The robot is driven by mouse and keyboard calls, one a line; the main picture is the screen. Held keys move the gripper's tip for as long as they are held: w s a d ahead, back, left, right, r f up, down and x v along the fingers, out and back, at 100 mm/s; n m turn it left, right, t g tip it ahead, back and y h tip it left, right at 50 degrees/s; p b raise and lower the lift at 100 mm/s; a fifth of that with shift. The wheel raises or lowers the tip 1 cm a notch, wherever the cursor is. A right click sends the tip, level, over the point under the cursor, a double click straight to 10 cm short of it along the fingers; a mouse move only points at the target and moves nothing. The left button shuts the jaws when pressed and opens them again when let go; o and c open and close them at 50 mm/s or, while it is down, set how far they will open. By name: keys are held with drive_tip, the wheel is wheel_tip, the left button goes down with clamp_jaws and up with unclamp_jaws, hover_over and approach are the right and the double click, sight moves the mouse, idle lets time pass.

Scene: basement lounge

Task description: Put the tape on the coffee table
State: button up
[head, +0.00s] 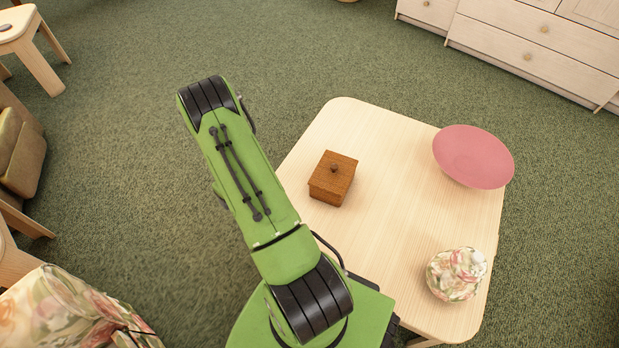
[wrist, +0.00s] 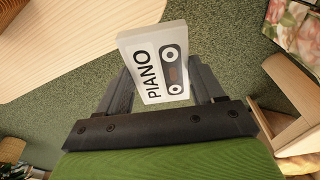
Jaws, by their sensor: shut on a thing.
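The tape (wrist: 158,65) is a white cassette box with the word PIANO and a drawn cassette on its face. In the wrist view it stands between the fingers of my gripper (wrist: 161,88), which is shut on it. Carpet shows behind and below it. The coffee table (head: 390,240) is pale wood with rounded corners, in the middle right of the head view. Its edge also shows at the upper left of the wrist view (wrist: 60,35). The tape and my gripper are hidden in the head view, where only my green arm shows, left of the table.
On the table are a brown lidded wooden box (head: 333,178), a pink plate (head: 473,157) and a floral jar (head: 456,274). The table's middle is clear. A pale drawer cabinet (head: 540,45) stands at upper right. Seats and a small side table (head: 30,40) are at left.

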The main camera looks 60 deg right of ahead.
drive_tip(key=s+d+f+m, duration=0.1)
drive_tip(key=s+d+f, duration=0.3)
drive_tip(key=s+d, duration=0.15)
drive_tip(key=s+d+f+m, duration=0.1)
drive_tip(key=s+d+f, duration=0.3)
drive_tip(key=s, duration=0.3)
drive_tip(key=f+b, duration=0.2)
drive_tip(key=f, duration=0.3)
drive_tip(key=f+b, duration=0.3)
drive_tip(key=f, duration=0.2)
drive_tip(key=shift+a, duration=0.2)
drive_tip(key=shift+r, duration=0.2)
drive_tip(key=o, duration=1.1)
drive_tip(key=shift+f, duration=0.15)
drive_tip(key=shift+c, duration=0.2)
